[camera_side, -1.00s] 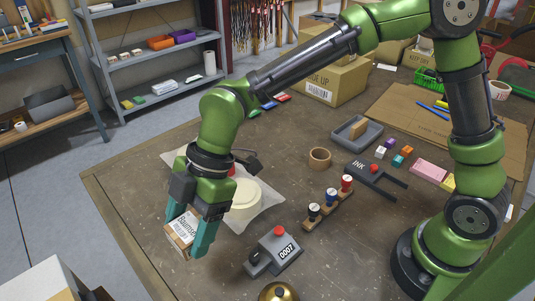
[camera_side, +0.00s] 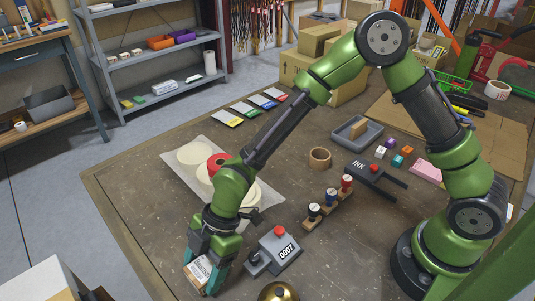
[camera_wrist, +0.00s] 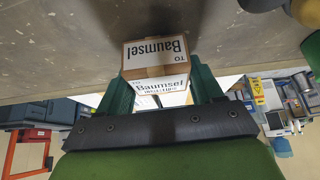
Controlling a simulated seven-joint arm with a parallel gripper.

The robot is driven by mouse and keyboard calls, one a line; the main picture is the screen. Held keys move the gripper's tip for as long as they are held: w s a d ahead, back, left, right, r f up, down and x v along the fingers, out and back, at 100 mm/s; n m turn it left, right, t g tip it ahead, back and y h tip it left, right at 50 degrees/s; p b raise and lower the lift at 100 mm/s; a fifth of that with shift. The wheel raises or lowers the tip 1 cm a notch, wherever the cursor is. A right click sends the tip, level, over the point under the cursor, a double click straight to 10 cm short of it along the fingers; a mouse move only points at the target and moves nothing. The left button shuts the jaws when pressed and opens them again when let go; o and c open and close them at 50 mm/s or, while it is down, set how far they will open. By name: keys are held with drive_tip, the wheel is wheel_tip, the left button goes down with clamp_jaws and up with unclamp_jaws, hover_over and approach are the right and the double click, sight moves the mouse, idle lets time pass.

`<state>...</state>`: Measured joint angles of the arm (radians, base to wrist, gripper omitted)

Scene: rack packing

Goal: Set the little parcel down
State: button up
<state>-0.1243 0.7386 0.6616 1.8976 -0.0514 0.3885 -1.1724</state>
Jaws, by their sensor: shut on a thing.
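The little parcel (camera_side: 198,271) is a small brown box with a white printed label. My gripper (camera_side: 205,278) has its teal fingers on either side of it and is shut on it. In the side view the parcel is low over the near left part of the table; I cannot tell whether it touches the top. In the wrist view the parcel (camera_wrist: 156,55) shows "Baumsel" labels on two faces and sits between the fingertips (camera_wrist: 160,88).
Behind are a pale sheet with round discs (camera_side: 193,153), a stamp rack (camera_side: 328,208) and a tape roll (camera_side: 320,158). The table's left strip (camera_side: 130,215) is bare.

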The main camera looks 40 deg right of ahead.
drive_tip(key=shift+f, duration=0.25)
drive_tip(key=shift+f, duration=0.15)
drive_tip(key=o, duration=1.1)
drive_tip(key=v, duration=1.2)
drive_tip(key=s+d+r+m+t+h, duration=0.1)
drive_tip(key=s+d+r+m+t, duration=0.1)
drive_tip(key=d+m, duration=0.5)
drive_tip(key=s+d+r+m+t+h, duration=0.1)
drive_tip(key=s+d+r+m+t, duration=0.2)
drive_tip(key=d+r+m, duration=0.4)
drive_tip(key=s+d+r+m+t+h, duration=0.2)
drive_tip(key=s+d+r+m, duration=0.2)
drive_tip(key=d+m, duration=0.4)
drive_tip(key=shift+d+r+m+t, duration=0.15)
drive_tip(key=shift+d+m, duration=0.05)
drive_tip(key=shift+d, duration=0.6)
drive_tip(key=shift+d+r+m+t, duration=0.15)
drive_tip(key=shift+d+m, duration=0.05)
drive_tip(key=shift+d, duration=0.6)
